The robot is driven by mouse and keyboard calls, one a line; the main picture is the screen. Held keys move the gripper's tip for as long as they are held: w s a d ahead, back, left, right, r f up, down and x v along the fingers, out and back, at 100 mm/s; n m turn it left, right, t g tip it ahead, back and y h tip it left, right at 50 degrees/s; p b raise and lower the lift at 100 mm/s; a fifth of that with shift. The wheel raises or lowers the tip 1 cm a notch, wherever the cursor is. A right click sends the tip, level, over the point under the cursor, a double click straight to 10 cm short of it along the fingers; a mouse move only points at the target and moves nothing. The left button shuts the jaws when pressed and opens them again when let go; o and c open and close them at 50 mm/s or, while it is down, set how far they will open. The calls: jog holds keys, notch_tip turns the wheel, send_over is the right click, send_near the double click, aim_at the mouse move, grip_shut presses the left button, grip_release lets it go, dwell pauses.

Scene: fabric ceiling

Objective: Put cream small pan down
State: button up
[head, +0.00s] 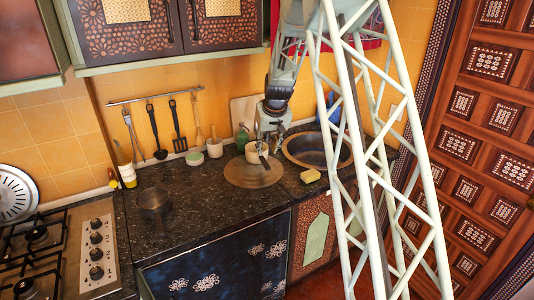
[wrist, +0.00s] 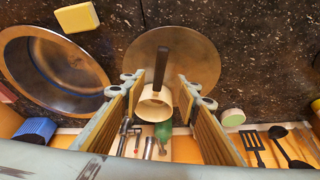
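The cream small pan (head: 254,154) is at the back part of a round brown board (head: 240,177) on the dark counter, and appears to rest on it. In the wrist view the pan (wrist: 144,109) shows between my fingers, with its dark handle (wrist: 164,68) pointing up the picture over the board (wrist: 202,62). My gripper (head: 266,142) is right by the pan. In the wrist view its fingers (wrist: 160,80) are spread wide on both sides of the pan and handle. I see gaps between the fingertips and the handle, and the gripper looks open.
A sink (head: 308,150) and yellow sponge (head: 311,175) are right of the board. A green bottle (head: 242,138) stands behind it. A small white jar (head: 215,148) is to the left. The counter between pot and board is clear.

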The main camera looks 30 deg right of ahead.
jog(key=shift+s+r, duration=0.25)
jog(key=shift+r, duration=0.25)
jog(key=shift+a, duration=0.1)
dwell(0.3)
jog(key=s+a+r+b, duration=0.1)
jog(key=s+a+r, duration=0.55)
jog(key=s, duration=0.25)
jog(key=s+a+r+n+b, duration=0.1)
jog(key=s+a+r, duration=0.4)
jog(key=s+r, duration=0.3)
jog(key=s+a+r+b, duration=0.1)
jog(key=s+a+r, duration=0.5)
jog(key=s, duration=0.4)
jog(key=s+a+b, duration=0.1)
jog(key=s+a, duration=0.3)
jog(key=s, duration=1.3)
jog(key=s+a+n+y+b, duration=0.1)
jog(key=s+a, duration=0.3)
jog(key=s, duration=1.4)
jog(key=shift+f+b, duration=0.3)
jog(key=shift+b, duration=0.25)
